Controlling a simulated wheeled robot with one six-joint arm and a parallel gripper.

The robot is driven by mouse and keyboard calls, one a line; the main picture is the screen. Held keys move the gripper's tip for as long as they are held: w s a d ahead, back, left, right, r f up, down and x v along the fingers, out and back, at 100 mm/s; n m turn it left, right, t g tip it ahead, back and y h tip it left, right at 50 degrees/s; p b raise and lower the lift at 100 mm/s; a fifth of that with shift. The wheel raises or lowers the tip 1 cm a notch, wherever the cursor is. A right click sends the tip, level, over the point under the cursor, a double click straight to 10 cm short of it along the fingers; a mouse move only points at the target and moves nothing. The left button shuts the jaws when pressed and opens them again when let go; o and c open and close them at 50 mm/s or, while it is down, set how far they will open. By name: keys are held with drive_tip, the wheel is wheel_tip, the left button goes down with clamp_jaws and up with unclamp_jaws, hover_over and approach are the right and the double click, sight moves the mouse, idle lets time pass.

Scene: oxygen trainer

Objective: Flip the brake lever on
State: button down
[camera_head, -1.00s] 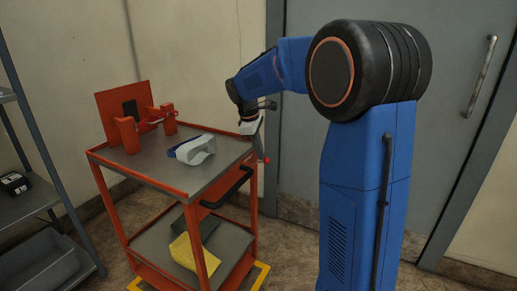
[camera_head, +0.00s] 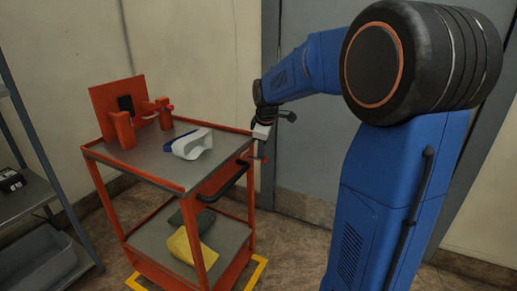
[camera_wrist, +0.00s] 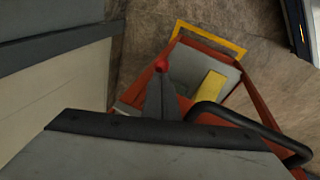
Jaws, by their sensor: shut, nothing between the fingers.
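The orange cart (camera_head: 167,176) stands left of my arm. A small red knob (camera_head: 264,160), which looks like the end of the brake lever, shows at the cart's right side near the black push handle (camera_head: 226,184). My gripper (camera_head: 260,145) points down beside the cart's right edge, close to the knob. In the wrist view my gripper's closed fingers (camera_wrist: 161,95) are empty, and the red knob (camera_wrist: 161,66) appears just beyond their tips. The lever's shaft is hidden, and I cannot tell whether the fingers touch it.
A white and blue object (camera_head: 190,144) and a red fixture (camera_head: 125,115) sit on the cart's top. A yellow object (camera_head: 188,245) lies on its lower shelf. A grey shelf (camera_head: 35,197) stands left. The black handle lies near the fingers in the wrist view.

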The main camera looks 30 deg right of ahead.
sight(266, 161)
drive_tip(key=shift+s+d+f, duration=0.25)
drive_tip(key=shift+s+f, duration=0.05)
drive_tip(key=shift+f, duration=0.35)
drive_tip(key=shift+s+d+f, duration=0.2)
drive_tip(key=shift+s+f, duration=0.1)
drive_tip(key=shift+f, duration=0.3)
drive_tip(key=shift+s+d+f, duration=0.1)
drive_tip(key=shift+s+f, duration=0.05)
drive_tip(key=shift+f, duration=0.7)
drive_tip(key=shift+s, duration=0.1)
